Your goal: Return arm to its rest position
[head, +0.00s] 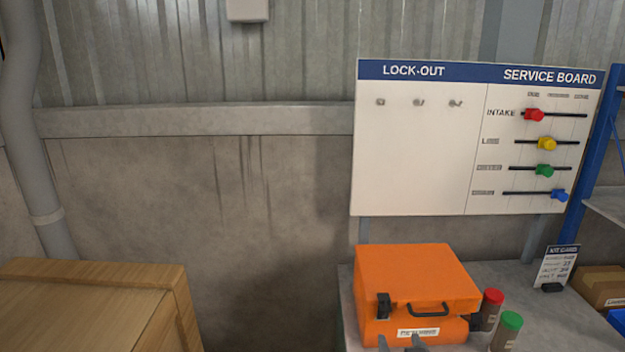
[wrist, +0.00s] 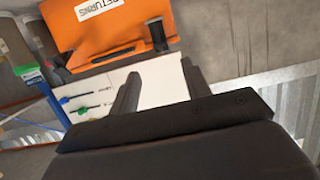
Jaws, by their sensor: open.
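My gripper (wrist: 162,86) is open in the wrist view, its two dark fingers apart with only the white board showing between them. In the head view its fingertips (head: 402,343) just show at the bottom edge, in front of the orange case (head: 420,278). The case is closed and stands on the grey bench. In the wrist view, which is turned over, the orange case (wrist: 105,35) with its label lies beyond the fingers. The rest of my arm is hidden in the head view.
The white lock-out and service board (head: 412,150) stands behind the bench, with several coloured sliders. A red-capped jar (head: 489,310) and a green-capped jar (head: 507,331) stand right of the case. A wooden crate (head: 90,275) is at lower left. A blue shelf rack (head: 595,150) stands at right.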

